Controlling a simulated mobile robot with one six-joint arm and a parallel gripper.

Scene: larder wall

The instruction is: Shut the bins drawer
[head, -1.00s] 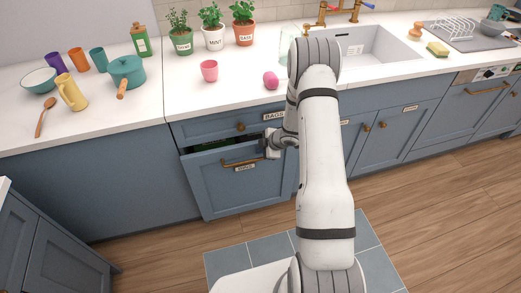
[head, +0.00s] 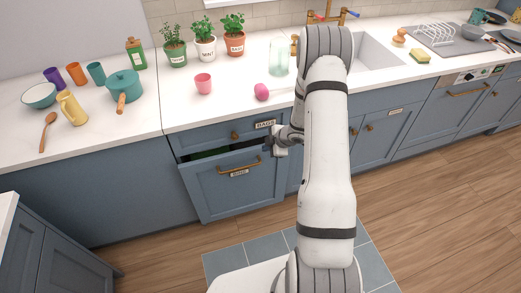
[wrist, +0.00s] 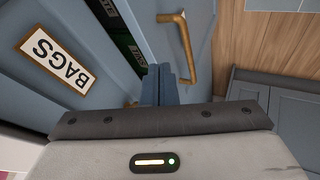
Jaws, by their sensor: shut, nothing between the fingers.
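The bins drawer (head: 215,190) is a blue front with a brass bar handle (head: 240,168) and a small label. It stands partly open below the bags drawer. A dark gap shows above its front, with green bin tops (head: 208,153) inside. My gripper (head: 270,145) is at the right end of that gap, near the drawer front's top right corner. In the wrist view the fingers (wrist: 168,85) are shut and empty, beside the drawer's top edge and close to the handle (wrist: 182,45). I cannot tell whether they touch the front.
The bags drawer (head: 205,138) above is shut; its label (wrist: 57,60) shows in the wrist view. Wooden floor (head: 160,245) lies clear in front of the cabinets.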

